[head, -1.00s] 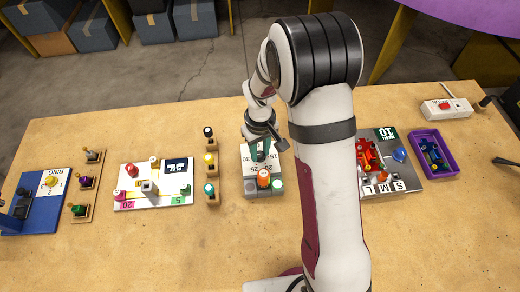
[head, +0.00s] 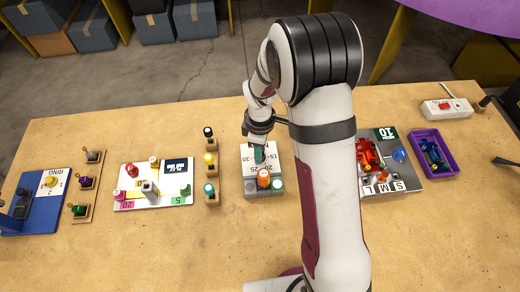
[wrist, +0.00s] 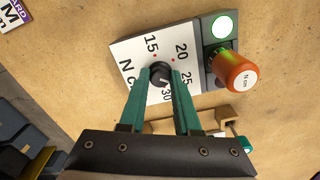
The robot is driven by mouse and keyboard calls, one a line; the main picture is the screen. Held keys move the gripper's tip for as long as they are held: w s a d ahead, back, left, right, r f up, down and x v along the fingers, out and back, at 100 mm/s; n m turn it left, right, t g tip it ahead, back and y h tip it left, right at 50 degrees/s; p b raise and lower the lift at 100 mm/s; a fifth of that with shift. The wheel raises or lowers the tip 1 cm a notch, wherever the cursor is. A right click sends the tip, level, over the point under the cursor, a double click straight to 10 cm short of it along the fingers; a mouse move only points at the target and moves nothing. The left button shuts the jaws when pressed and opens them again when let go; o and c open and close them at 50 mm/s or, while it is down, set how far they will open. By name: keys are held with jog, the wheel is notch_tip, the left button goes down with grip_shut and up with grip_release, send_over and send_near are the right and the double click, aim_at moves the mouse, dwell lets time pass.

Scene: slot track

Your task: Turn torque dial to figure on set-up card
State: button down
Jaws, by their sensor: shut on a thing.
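The torque dial is a small black knob (wrist: 161,73) on a white plate (wrist: 128,52) marked 15, 20, 25, 30 and "N cm". My gripper (wrist: 161,78) has its green fingers shut on the knob's sides. In the head view my gripper (head: 259,154) points down at the same plate (head: 248,155). I cannot clearly tell which figure the knob points to.
An orange-capped post (wrist: 237,74) and a lit green-rimmed button (wrist: 222,27) stand beside the dial plate. A wooden stand with coloured knobs (head: 211,172) is at left. My arm hides the table to the right of the dial. The front table is clear.

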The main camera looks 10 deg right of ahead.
jog(key=shift+n, duration=0.6)
jog(key=c, duration=0.6)
grip_release()
notch_tip(320, 180, up, 16)
jog(key=shift+f, duration=0.1)
jog(key=s+m, duration=0.7)
jog(key=s, duration=0.1)
jog(key=s+d+r+m+y, duration=0.1)
jog(key=s+m, duration=0.5)
jog(key=s, duration=0.2)
jog(key=s+r+m, duration=0.1)
jog(key=s+m, duration=0.6)
jog(key=s, duration=0.2)
jog(key=shift+d+m+y, duration=0.25)
jog(key=shift+m+y, duration=0.05)
jog(key=shift+y, duration=0.1)
